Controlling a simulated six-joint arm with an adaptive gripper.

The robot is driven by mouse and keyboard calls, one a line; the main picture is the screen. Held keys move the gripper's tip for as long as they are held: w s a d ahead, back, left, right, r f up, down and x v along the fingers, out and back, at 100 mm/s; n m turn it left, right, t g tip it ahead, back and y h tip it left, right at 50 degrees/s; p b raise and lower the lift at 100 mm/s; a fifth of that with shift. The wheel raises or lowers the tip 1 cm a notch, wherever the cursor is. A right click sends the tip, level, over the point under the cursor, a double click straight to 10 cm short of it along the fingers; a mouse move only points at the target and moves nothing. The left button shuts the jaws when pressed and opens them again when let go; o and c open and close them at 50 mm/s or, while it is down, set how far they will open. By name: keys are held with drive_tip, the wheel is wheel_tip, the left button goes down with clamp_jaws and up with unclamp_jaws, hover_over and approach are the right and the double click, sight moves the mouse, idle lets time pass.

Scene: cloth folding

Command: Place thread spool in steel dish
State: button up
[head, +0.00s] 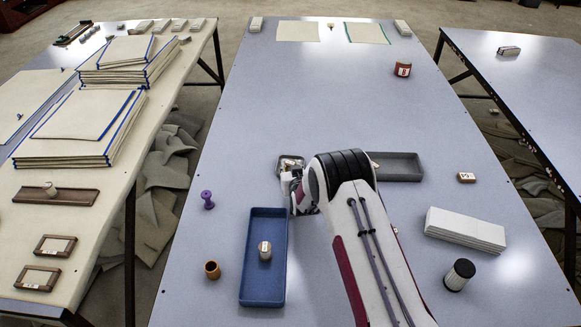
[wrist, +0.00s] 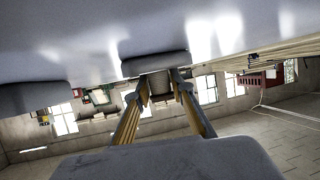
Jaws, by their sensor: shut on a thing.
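My gripper (head: 290,172) is at the small grey steel dish (head: 281,161) in the middle of the table, and its hand partly hides the dish. In the wrist view its two yellowish fingers (wrist: 161,90) are shut on a small brownish-grey piece, the thread spool (wrist: 160,84). The spool is against or just over the dish (wrist: 155,64), which shows right behind it. I cannot tell whether the spool touches the dish floor. Most of the spool is hidden in the head view.
A grey tray (head: 408,168) stands right of the dish, behind my arm. A blue tray (head: 262,292) holds a labelled pale piece (head: 265,252). A purple spool-shaped piece (head: 208,200), brown cup (head: 212,270), black-and-white cylinder (head: 459,275) and white stack (head: 465,230) stand around.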

idle(0.3)
drive_tip(key=o, duration=1)
drive_tip(key=shift+f, duration=0.1)
drive_tip(key=shift+c, duration=0.2)
drive_tip(key=shift+s, duration=0.1)
drive_tip(key=shift+v, duration=5.95)
drive_tip(key=shift+r, duration=0.25)
